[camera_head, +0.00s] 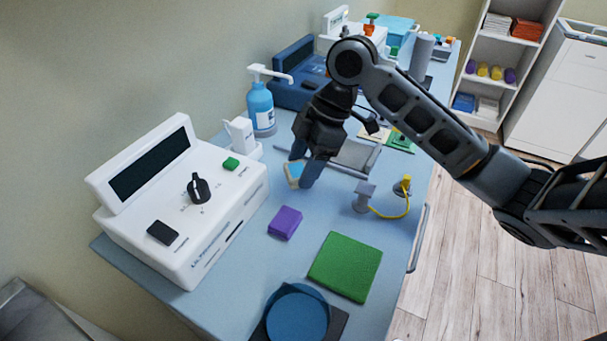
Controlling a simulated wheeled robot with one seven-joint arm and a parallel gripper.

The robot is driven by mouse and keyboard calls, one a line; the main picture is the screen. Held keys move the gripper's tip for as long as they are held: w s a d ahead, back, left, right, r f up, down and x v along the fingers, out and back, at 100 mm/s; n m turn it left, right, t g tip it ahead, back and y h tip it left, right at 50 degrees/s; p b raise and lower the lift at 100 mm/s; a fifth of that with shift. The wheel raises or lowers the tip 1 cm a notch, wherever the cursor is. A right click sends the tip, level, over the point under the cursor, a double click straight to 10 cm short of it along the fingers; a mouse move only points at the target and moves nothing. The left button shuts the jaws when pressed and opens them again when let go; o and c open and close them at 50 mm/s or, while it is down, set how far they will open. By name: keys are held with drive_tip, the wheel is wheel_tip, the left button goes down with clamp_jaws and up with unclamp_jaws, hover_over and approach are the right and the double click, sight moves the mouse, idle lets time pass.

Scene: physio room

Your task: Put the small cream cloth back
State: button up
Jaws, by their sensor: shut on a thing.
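Past the tray, a green cloth (400,142) lies beside a pale sheet, partly covered by my arm.
A white device (225,200) stands at left and a blue pump bottle (260,105) behind it. A grey piece with a yellow cable (385,213) is at right.

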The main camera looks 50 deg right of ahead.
drive_tip(key=shift+f, duration=2.1)
drive_tip(key=o, duration=1)
drive_tip(key=shift+r, duration=0.2)
drive_tip(key=v, duration=1.2)
drive_tip(key=shift+d, duration=0.1)
drive_tip(key=shift+f, duration=0.1)
